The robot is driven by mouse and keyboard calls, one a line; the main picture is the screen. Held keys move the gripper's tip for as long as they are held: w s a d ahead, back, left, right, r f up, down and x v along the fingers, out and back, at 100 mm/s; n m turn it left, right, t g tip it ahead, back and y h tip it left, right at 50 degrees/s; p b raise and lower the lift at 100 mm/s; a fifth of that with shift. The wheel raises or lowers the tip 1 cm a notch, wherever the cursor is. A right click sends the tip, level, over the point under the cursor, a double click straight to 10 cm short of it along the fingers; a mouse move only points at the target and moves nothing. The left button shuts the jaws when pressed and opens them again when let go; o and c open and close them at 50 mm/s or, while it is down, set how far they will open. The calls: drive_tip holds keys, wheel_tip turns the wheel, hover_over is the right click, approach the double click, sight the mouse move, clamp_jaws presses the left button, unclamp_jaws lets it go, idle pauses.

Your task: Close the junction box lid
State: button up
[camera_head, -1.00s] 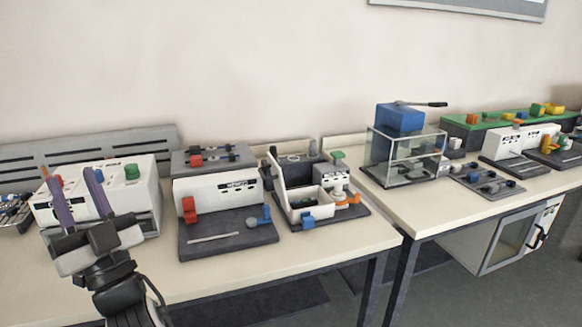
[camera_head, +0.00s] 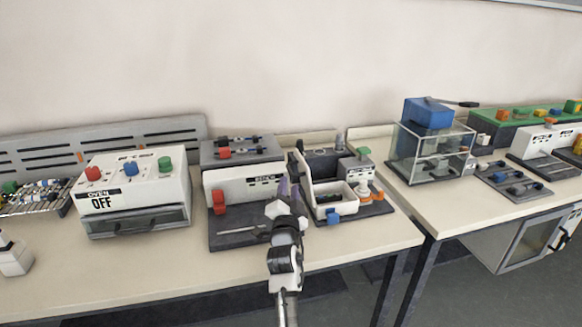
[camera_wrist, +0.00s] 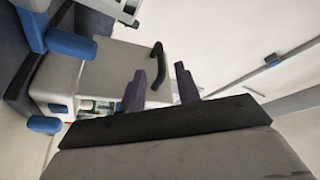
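The junction box (camera_head: 331,203) is a white open-topped case on a dark base, with a blue latch on its front. Its white lid (camera_head: 303,172) stands upright at the box's left side, open. In the wrist view, I see the pale lid (camera_wrist: 113,75) with a black handle (camera_wrist: 156,58), and part of the box's inside (camera_wrist: 95,104). My gripper (camera_head: 288,188) is at the left of the lid, in front of the middle machine. The left finger overlaps the lid near the handle; contact cannot be told.
A white oven (camera_head: 135,185) marked OFF stands to the left. A white machine with a red lever (camera_head: 219,202) is directly left of the box. A glass case with a blue top (camera_head: 428,113) stands on the right table (camera_head: 440,222). The front table strip is clear.

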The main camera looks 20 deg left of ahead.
sight(290, 169)
drive_tip(key=p+x, duration=0.1)
drive_tip(key=x, duration=0.6)
drive_tip(key=shift+c, duration=0.4)
clamp_jaws()
